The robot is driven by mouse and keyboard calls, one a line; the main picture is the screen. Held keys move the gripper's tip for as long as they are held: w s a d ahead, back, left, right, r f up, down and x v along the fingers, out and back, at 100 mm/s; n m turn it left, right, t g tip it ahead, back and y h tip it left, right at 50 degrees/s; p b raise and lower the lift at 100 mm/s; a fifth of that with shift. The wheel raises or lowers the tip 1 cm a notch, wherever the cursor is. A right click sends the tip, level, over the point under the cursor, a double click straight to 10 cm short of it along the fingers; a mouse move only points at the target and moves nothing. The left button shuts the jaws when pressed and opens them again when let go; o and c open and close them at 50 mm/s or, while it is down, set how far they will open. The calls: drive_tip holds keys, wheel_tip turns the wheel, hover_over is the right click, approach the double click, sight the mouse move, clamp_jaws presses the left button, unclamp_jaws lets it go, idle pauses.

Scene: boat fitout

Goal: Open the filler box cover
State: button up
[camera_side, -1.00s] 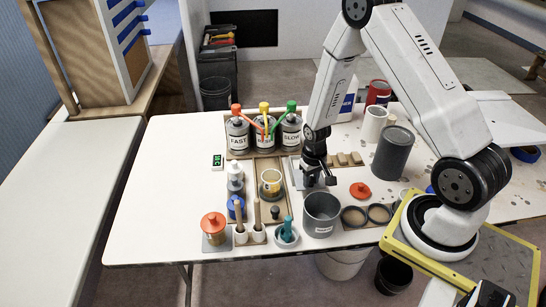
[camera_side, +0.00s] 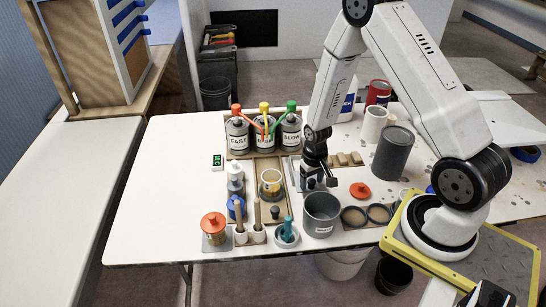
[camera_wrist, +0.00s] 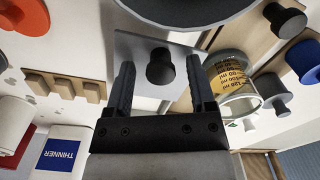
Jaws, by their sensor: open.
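The filler box cover is a flat grey metal plate (camera_wrist: 140,50) with a round black knob (camera_wrist: 160,68) in the wrist view. In the side view, the plate's left part (camera_side: 296,172) shows beside my gripper, which hides much of the rest. My gripper (camera_wrist: 160,62) is open, one finger on each side of the knob with gaps between. It also shows low over the plate in the side view (camera_side: 317,182). The plate lies flat. I cannot tell how deep the fingers reach around the knob.
A grey pot (camera_side: 321,214) stands close in front of my gripper. Wooden blocks (camera_side: 346,159) and a red lid (camera_side: 360,190) lie to the right. FAST and SLOW bottles (camera_side: 238,138) stand behind left.

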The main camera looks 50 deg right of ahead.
sight(311, 180)
drive_tip(key=shift+r, duration=3.8)
drive_tip(key=s+a+r+n+t, duration=0.2)
drive_tip(key=s+a+r+n, duration=0.2)
drive_tip(key=a+r, duration=0.8)
drive_tip(key=shift+s+n+t, duration=0.3)
drive_tip(key=shift+s, duration=0.4)
